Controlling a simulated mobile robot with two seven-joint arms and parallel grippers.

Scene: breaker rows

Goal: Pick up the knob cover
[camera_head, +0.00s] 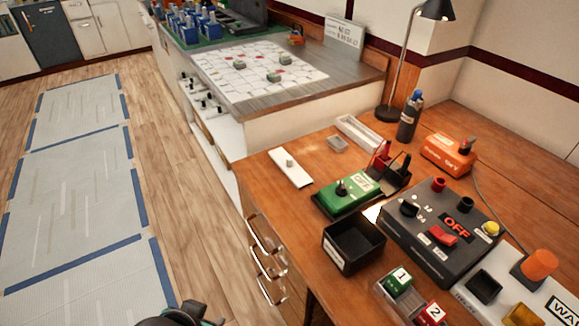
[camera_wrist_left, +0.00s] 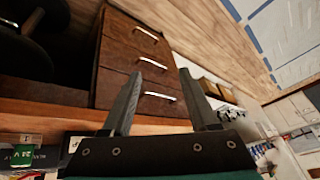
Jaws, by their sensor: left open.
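I cannot tell for sure which piece is the knob cover. An orange cap-like piece (camera_head: 538,265) sits at the right on a grey panel. A small grey translucent piece (camera_head: 337,143) lies near the back of the wooden desk. A white plate with a small knob (camera_head: 290,168) lies on the desk's left part. My left gripper shows only in part at the bottom edge of the head view, left of the desk. In the left wrist view, my left gripper (camera_wrist_left: 160,73) is open and empty, its fingers apart before the drawer fronts. My right gripper is out of view.
The desk (camera_head: 262,185) holds an open black box (camera_head: 353,245), a green switch box (camera_head: 345,195), a black control panel (camera_head: 440,225), a clear tray with numbered blocks (camera_head: 400,285) and a lamp (camera_head: 390,112). Drawer handles (camera_head: 265,240) stick out at its left. Floor to the left is clear.

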